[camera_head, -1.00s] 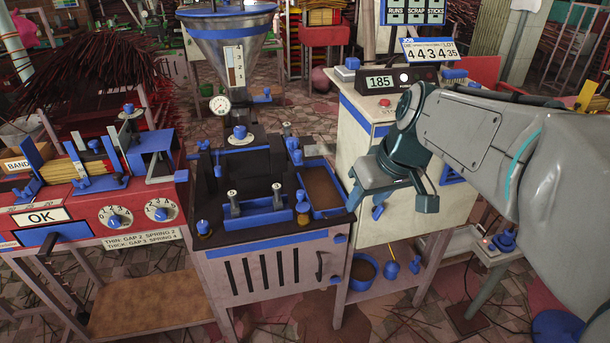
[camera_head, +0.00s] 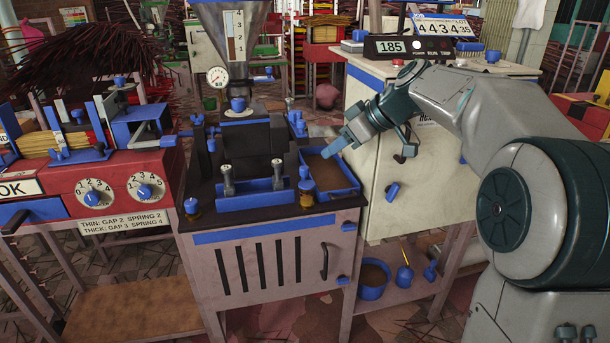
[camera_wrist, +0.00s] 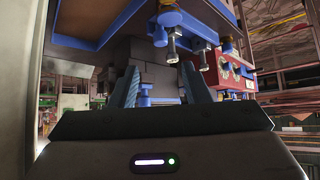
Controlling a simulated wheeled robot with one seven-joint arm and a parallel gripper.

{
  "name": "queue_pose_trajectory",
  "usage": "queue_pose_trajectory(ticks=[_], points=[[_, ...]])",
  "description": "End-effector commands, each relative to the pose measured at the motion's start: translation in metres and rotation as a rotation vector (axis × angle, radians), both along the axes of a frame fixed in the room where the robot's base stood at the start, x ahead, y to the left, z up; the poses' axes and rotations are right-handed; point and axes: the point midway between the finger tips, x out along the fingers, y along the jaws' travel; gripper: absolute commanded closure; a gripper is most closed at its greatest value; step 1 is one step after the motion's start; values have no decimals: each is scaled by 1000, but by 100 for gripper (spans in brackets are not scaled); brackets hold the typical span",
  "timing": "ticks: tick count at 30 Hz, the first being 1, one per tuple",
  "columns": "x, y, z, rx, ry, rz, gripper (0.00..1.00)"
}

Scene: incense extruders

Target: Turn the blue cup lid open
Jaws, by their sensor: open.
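Two small amber cups with blue lids stand on the dark top of the middle machine in the head view. One blue cup lid (camera_head: 306,185) is at the right, beside the brown-filled tray. The other blue cup lid (camera_head: 191,204) is at the front left corner. Both cups stand upright with lids on; I cannot tell how far either lid is turned. My gripper (camera_head: 335,147) is open and empty, up and right of the right cup, above the tray's back edge and apart from the cups. In the wrist view its two fingers (camera_wrist: 160,88) are spread with the machine beyond.
The blue-rimmed tray (camera_head: 344,193) of brown material lies below my gripper. Two upright metal-topped pins (camera_head: 226,180) stand in a blue holder at the front. A hopper with a gauge (camera_head: 217,77) rises behind. A pale cabinet (camera_head: 385,200) stands at the right.

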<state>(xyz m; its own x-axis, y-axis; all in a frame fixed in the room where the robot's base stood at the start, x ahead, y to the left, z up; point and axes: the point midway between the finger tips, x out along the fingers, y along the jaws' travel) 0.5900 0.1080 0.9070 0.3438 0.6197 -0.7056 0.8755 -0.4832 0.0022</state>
Motion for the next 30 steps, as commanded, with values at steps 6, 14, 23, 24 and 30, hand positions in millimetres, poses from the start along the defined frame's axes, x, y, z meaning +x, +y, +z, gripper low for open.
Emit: queue_pose_trajectory(ticks=[6,14,23,24,30], points=[[14,30,-36,1,5,4,57],[32,61,-71,0,3,1,57],[40,75,-86,-1,3,-1,57],[41,76,-86,-1,3,-1,57],[41,75,-86,-1,3,-1,57]])
